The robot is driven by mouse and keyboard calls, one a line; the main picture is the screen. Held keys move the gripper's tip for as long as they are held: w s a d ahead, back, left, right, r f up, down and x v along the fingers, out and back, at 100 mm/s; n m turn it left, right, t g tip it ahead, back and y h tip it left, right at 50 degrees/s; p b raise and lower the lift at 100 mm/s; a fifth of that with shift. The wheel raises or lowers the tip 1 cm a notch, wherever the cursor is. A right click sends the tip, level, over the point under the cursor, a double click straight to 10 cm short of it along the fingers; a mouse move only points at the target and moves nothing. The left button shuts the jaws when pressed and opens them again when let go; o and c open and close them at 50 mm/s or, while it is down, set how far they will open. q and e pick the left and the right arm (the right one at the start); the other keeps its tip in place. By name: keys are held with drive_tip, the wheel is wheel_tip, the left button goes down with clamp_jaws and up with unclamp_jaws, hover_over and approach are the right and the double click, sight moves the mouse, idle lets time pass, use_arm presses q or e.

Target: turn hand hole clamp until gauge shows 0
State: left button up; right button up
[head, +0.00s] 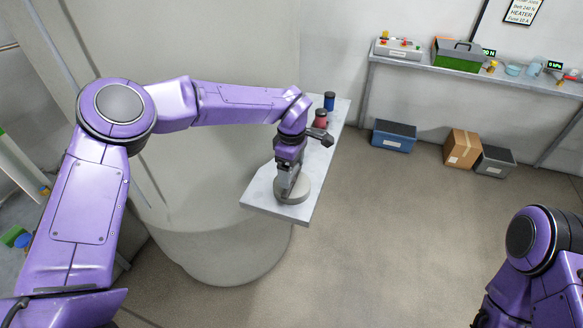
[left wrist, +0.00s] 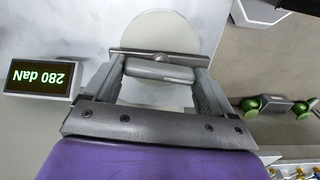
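The hand hole clamp (head: 302,193) shows as a round grey disc on a pale shelf, mostly covered by my left gripper (head: 289,186). In the left wrist view, the pale clamp disc (left wrist: 163,28) has a grey crossbar over it. My left gripper (left wrist: 160,72) has its fingers apart, with a grey bar spanning the gap between them; I cannot tell whether they press on it.
A blue jar (head: 329,101) and a red jar (head: 321,118) stand on the shelf's far part. A large pale tank (head: 190,150) stands behind my left arm. A bench (head: 470,75) with tools is at the back right, bins (head: 394,136) below. Open floor lies between.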

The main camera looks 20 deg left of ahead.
use_arm(q)
drive_tip(key=shift+n, duration=0.4)
drive_tip(key=n, duration=0.4)
drive_tip(key=n+b, duration=0.2)
drive_tip(key=n, duration=0.3)
drive_tip(key=n+b, duration=0.2)
drive_tip(key=n, duration=0.3)
drive_tip(key=shift+n, duration=0.4)
drive_tip(key=shift+n+b, duration=1)
drive_tip(key=shift+n, duration=1.1)
drive_tip(key=shift+r, duration=0.1)
drive_tip(key=o, duration=0.8)
drive_tip(key=shift+o, duration=0.2)
